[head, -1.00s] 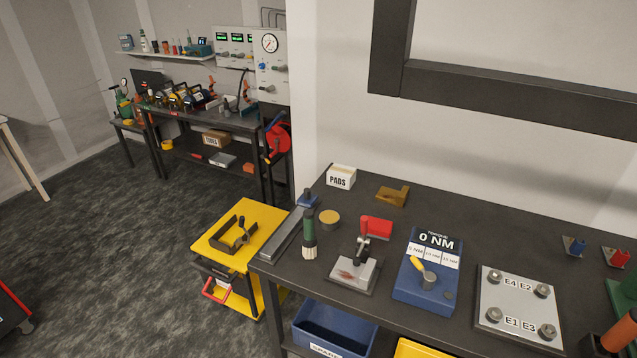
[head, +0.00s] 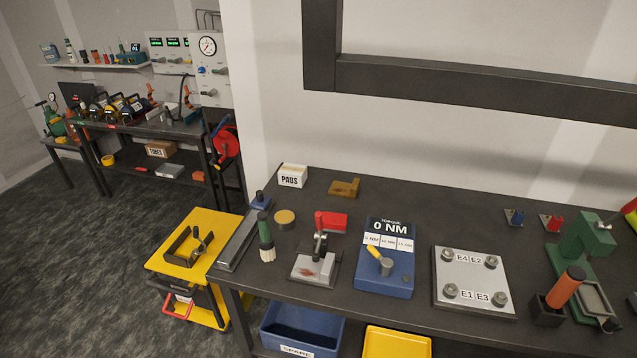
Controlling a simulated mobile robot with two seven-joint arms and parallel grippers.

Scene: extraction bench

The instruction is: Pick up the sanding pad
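No object is plainly marked as the sanding pad. A white box labelled PADS (head: 292,177) stands at the back left of the dark bench (head: 400,205); its contents cannot be made out. A brown-yellow block (head: 344,188) lies right of it. A flat red block (head: 331,220) lies nearer the front, behind a small metal clamp fixture with a rust-marked plate (head: 314,267). A round tan-topped disc (head: 285,218) lies to its left. Neither of my grippers is in view.
A blue torque tester (head: 385,280) and a bolted plate (head: 475,297) occupy the bench front. A green-handled brush (head: 266,240) stands left. A green press (head: 585,245) is at right. A yellow cart (head: 215,225) adjoins the bench's left end. Blue and yellow bins sit below.

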